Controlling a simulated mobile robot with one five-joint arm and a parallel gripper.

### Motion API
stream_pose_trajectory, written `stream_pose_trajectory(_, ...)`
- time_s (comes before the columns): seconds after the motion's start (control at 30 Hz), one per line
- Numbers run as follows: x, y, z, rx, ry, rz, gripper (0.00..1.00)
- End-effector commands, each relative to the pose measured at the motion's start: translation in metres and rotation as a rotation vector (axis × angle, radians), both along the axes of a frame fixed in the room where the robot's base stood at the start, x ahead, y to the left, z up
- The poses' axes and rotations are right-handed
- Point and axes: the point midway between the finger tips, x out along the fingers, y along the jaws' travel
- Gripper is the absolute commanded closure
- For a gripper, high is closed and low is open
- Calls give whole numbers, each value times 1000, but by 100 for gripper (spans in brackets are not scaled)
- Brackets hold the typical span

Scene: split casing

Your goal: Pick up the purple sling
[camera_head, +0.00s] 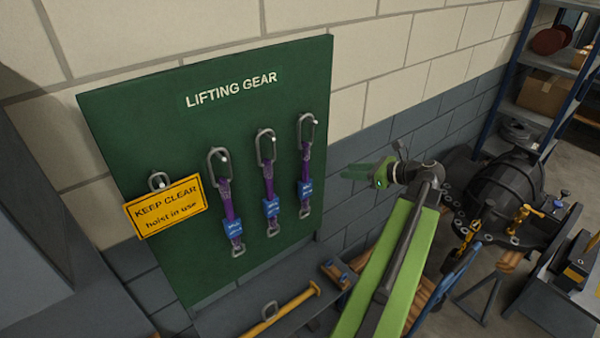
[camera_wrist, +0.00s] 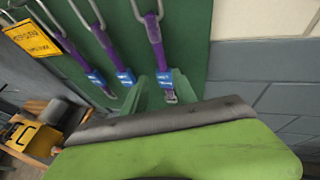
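Three purple slings hang side by side on the green lifting gear board: a left one (camera_head: 229,205), a middle one (camera_head: 269,185) and a right one (camera_head: 305,170). Each has a metal link on a peg at the top, a blue tag and a metal end fitting below. They also show in the wrist view, the right one (camera_wrist: 154,37) nearest its middle. My gripper (camera_head: 358,171) is to the right of the right sling, apart from it. In the wrist view its green fingers (camera_wrist: 160,92) stand apart, with that sling's lower end seen between them. It holds nothing visible.
A yellow "keep clear" sign (camera_head: 166,205) hangs at the board's left. Below the board is a dark bench (camera_head: 225,322) with a yellow-handled tool (camera_head: 285,308). A large dark casing (camera_head: 505,190) and shelving (camera_head: 540,115) stand at the right. The wall right of the board is bare.

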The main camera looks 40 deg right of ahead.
Motion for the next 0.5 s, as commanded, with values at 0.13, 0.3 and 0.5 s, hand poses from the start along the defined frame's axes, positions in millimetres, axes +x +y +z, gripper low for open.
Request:
stream_pose_trajectory(0.13,20,6,-13,-2,2,9,67)
stream_pose_trajectory(0.3,61,16,-31,-3,2,15,67)
stream_pose_trajectory(0.5,103,25,-47,-5,3,17,67)
